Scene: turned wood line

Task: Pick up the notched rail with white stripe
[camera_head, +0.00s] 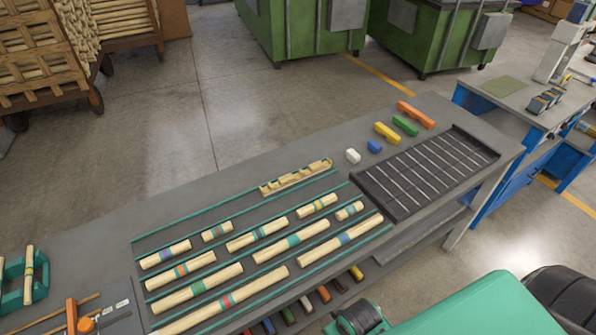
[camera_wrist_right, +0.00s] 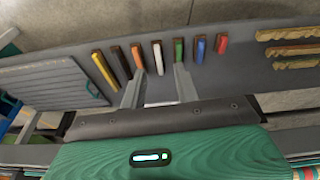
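In the right wrist view a narrow bar with a white top (camera_wrist_right: 160,57) stands in a row of similar bars with coloured tops. It also shows below the bench front in the head view (camera_head: 306,303); I cannot make out notches on it. My right gripper (camera_wrist_right: 160,76) is open, its fingers apart in line with this bar, with clear gaps to either side of it; I see no contact. In the head view a pale wooden notched rail (camera_head: 297,177) lies on the bench top; I see no white stripe on it. My left gripper is not in view.
An orange-topped bar (camera_wrist_right: 137,57) and a green-topped bar (camera_wrist_right: 179,51) flank the white one closely. Notched wooden pieces (camera_wrist_right: 290,35) lie at the right of the wrist view. Striped rods (camera_head: 292,241) and a dark ribbed tray (camera_head: 487,146) occupy the bench top.

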